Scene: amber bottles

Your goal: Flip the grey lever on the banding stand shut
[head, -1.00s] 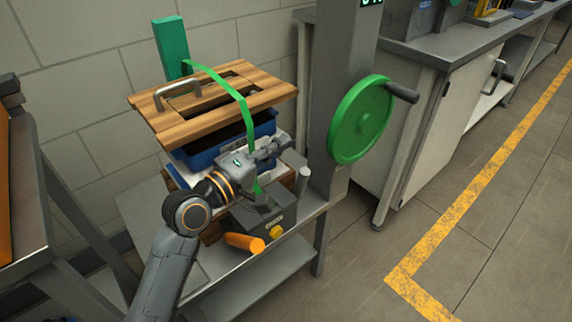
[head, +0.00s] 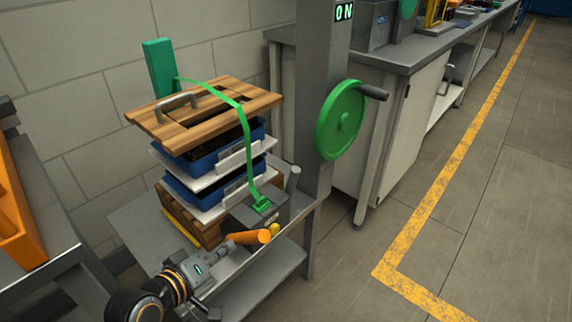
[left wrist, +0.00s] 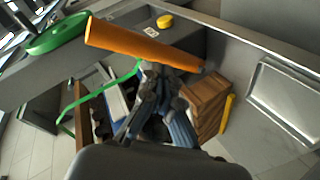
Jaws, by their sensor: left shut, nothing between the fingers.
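The banding stand has a grey box (head: 240,212) on a grey bench, with a green buckle (head: 262,205) on top and a yellow button (head: 274,228) in front. An orange handle (head: 252,237) sticks out in front; it also shows in the left wrist view (left wrist: 140,45). A short grey bar (head: 294,178) rises behind the box; I cannot tell whether it is the lever. My left gripper (head: 226,246) is shut and empty, close to the handle's left end; I cannot tell if they touch. In the left wrist view, its fingers (left wrist: 160,78) are below the handle.
A stack of blue trays (head: 195,158) under a wooden lid (head: 160,118) stands behind the box, with a green strap (head: 244,125) over it. A green handwheel (head: 340,120) is on the grey column (head: 315,90). An orange bin (head: 20,215) is at left. The floor at right is clear.

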